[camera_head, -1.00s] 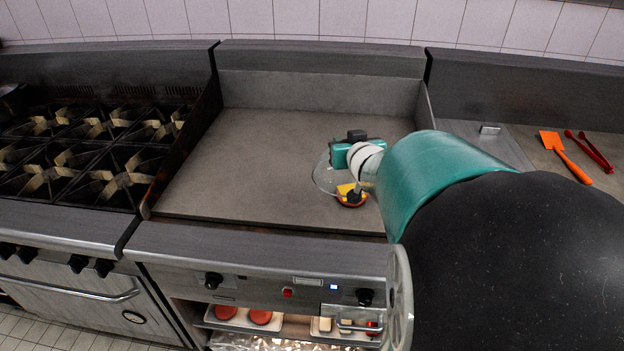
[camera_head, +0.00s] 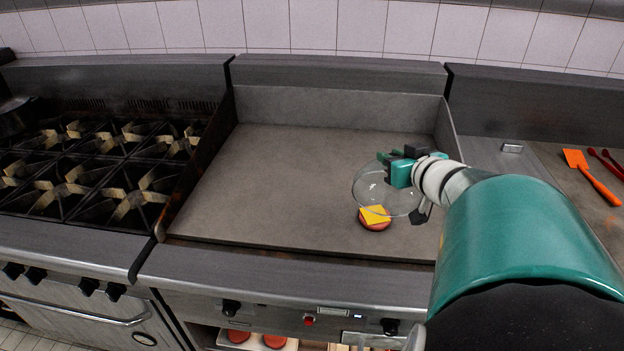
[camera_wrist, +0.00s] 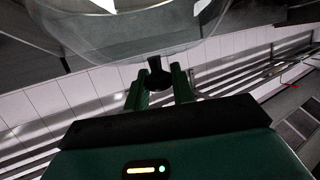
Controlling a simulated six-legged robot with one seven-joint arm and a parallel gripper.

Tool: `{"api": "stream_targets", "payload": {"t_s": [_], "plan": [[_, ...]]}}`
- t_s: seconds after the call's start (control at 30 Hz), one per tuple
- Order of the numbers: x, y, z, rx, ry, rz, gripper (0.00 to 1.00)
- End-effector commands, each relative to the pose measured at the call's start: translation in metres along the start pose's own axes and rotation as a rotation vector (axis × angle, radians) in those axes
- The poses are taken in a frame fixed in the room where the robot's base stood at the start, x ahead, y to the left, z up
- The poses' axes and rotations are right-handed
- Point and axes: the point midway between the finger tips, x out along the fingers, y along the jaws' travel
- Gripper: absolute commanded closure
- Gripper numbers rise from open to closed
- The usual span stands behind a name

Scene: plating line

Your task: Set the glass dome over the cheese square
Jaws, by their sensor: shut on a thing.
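The clear glass dome (camera_head: 368,188) is above the griddle in the head view, and its curved rim fills the top of the wrist view (camera_wrist: 130,45). My gripper (camera_wrist: 158,80) is shut on the dark knob of the dome. In the head view my gripper (camera_head: 395,160) shows at the dome's upper right. The yellow cheese square (camera_head: 375,214) lies on a reddish-brown patty (camera_head: 377,226) near the griddle's front right. The dome's lower edge overlaps the cheese in the picture. I cannot tell the exact gap between them.
The flat griddle plate (camera_head: 270,190) is clear to the left, with raised walls at its back and sides. A burner range (camera_head: 100,175) stands at left. An orange spatula (camera_head: 590,175) and red tongs (camera_head: 605,162) lie at right. Patties (camera_head: 274,341) sit on a shelf below.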

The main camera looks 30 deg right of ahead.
Motion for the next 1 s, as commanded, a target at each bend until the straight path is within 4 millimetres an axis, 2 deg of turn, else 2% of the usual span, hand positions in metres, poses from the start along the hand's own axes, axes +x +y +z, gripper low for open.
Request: {"api": "stream_targets", "payload": {"t_s": [0.03, 0.1, 0.2, 0.37, 0.47, 0.83, 1.0], "plan": [[-0.015, 0.008, 0.004, -0.001, 0.003, -0.004, 1.0], [-0.033, 0.017, 0.011, -0.003, 0.002, -0.013, 1.0], [-0.051, 0.025, 0.02, -0.007, 0.001, -0.022, 1.0], [-0.059, 0.029, 0.027, -0.011, 0.0, -0.03, 1.0], [-0.046, 0.028, 0.029, -0.01, -0.002, -0.034, 1.0], [0.045, 0.024, 0.04, -0.011, -0.004, -0.036, 1.0], [0.076, 0.025, 0.062, -0.009, -0.004, -0.034, 1.0]]}}
